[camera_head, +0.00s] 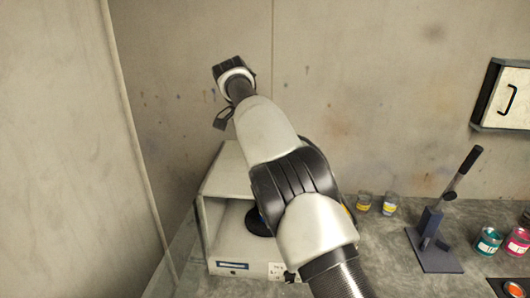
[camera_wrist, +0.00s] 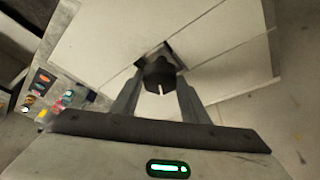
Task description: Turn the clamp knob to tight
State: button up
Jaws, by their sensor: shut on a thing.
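The clamp knob (camera_wrist: 158,70) is dark, with a white pointer line on its near face that points down in the wrist view. It sits at a dark opening in a pale panelled surface (camera_wrist: 100,40). My gripper (camera_wrist: 160,82) is shut on the knob, one finger at each side. In the head view my arm reaches up and left across a pale open-fronted box (camera_head: 226,172). The knob and my fingertips cannot be made out there. No marking for tight can be read.
A blue lever stand (camera_head: 434,258) is on the grey bench (camera_head: 385,250), with a teal tin (camera_head: 488,241) and a pink tin (camera_head: 517,243) to its right. Two small jars, one here (camera_head: 364,202), stand behind.

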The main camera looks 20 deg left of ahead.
jog(key=shift+r, duration=0.1)
dwell(0.3)
jog(key=o, duration=1.1)
